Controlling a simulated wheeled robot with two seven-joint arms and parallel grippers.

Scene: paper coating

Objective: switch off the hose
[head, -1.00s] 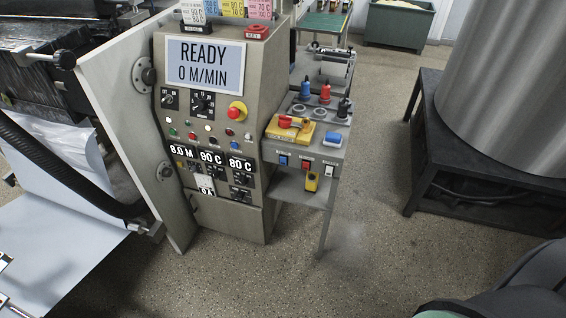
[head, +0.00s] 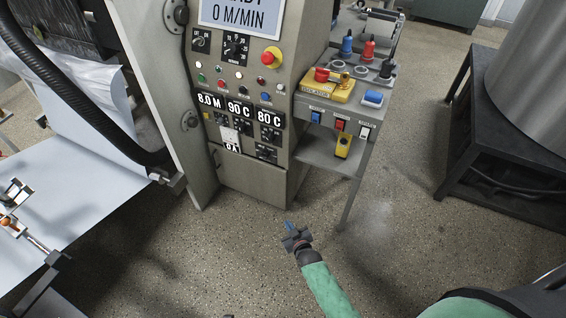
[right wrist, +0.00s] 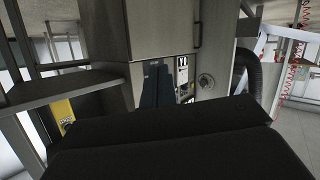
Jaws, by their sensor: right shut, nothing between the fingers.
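A side panel (head: 352,117) on the control cabinet carries a blue switch (head: 316,117), a red switch (head: 339,125) and a white switch (head: 364,132) on its front. Their small labels are too small to read. A black ribbed hose (head: 75,100) runs down at the left. My right gripper (head: 289,225) is shut and empty, low in front of the cabinet and below the switches. In the right wrist view its dark fingers (right wrist: 157,84) lie together, pointing towards the cabinet.
The cabinet (head: 245,90) has knobs, lights and a red emergency button (head: 271,57). A yellow box (head: 335,87) and a blue button (head: 372,98) sit on the side panel. A dark stand (head: 490,165) holds a metal drum (head: 535,85). The floor between is clear.

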